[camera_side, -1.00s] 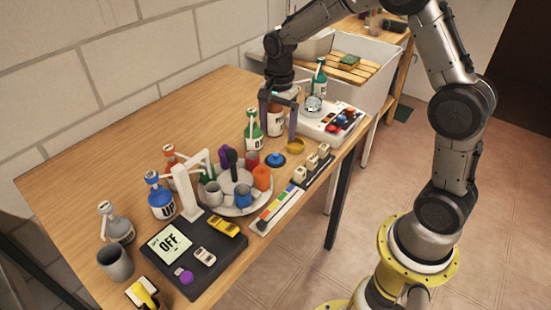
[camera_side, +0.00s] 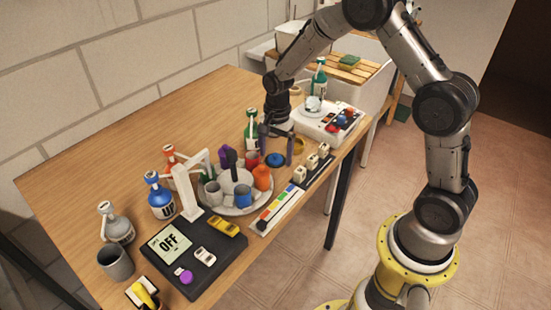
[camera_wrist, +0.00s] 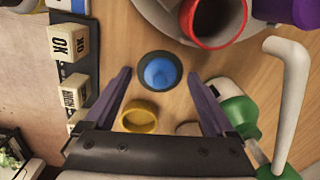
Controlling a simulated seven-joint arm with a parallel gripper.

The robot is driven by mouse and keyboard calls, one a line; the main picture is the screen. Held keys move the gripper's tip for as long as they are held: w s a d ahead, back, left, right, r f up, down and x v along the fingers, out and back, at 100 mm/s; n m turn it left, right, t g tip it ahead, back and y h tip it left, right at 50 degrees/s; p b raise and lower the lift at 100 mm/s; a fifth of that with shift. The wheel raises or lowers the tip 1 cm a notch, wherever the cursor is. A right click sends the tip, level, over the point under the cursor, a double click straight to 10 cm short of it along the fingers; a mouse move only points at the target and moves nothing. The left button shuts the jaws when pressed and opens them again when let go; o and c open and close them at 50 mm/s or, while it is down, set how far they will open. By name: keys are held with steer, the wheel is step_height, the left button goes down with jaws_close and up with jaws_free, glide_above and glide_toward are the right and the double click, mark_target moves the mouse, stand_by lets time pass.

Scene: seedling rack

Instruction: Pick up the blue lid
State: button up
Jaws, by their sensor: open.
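The blue lid (camera_side: 275,161) lies on the wooden table, just right of the round tray of cups. In the wrist view the lid (camera_wrist: 161,72) shows as a blue knob on a dark round rim. My gripper (camera_side: 276,157) is open and empty, pointing down over the lid. In the wrist view its two fingers (camera_wrist: 159,74) stand to the left and right of the lid, with wood visible between each finger and the rim. I cannot tell how far the fingertips are above the table.
A yellow bowl (camera_wrist: 139,117) sits close to the lid, between my fingers in the wrist view. The round tray (camera_side: 226,209) with a red cup (camera_wrist: 216,20) is close by. A green bottle (camera_wrist: 239,112) stands near one finger. Letter blocks (camera_wrist: 70,42) line the other side.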

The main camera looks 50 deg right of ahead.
jaws_close()
stand_by(0.3)
steer(key=shift+r, duration=0.15)
